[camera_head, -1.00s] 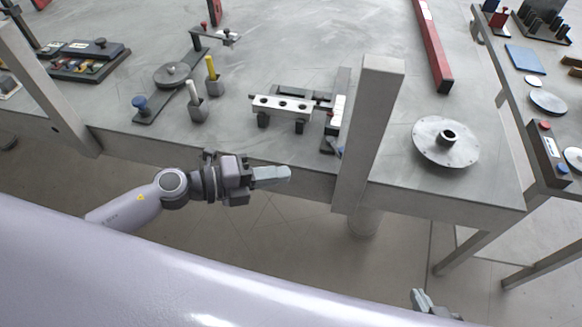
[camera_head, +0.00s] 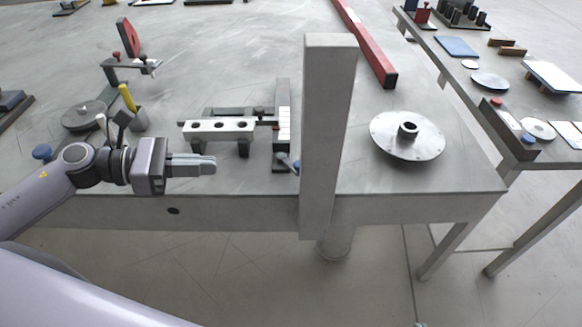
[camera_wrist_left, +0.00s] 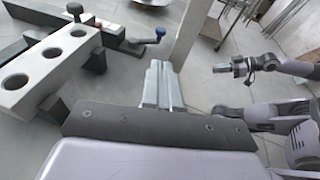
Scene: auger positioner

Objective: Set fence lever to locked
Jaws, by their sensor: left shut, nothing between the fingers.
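The fixture on the table has a pale fence bar with round holes (camera_head: 218,129), which also shows in the left wrist view (camera_wrist_left: 42,72). At its right is a dark rail with a white scale (camera_head: 283,125). A small lever with a blue tip (camera_head: 294,165) sits at the rail's near end; its blue knob shows in the left wrist view (camera_wrist_left: 160,32). I cannot tell its setting. My left gripper (camera_head: 213,165) is shut and empty, left of the lever and apart from it. My right gripper (camera_wrist_left: 222,68) shows small in the left wrist view; its jaw state is unclear.
A tall grey post (camera_head: 326,135) stands at the table's front edge, just right of the lever. A flanged disc (camera_head: 407,137) lies farther right. A red bar (camera_head: 367,45) lies behind.

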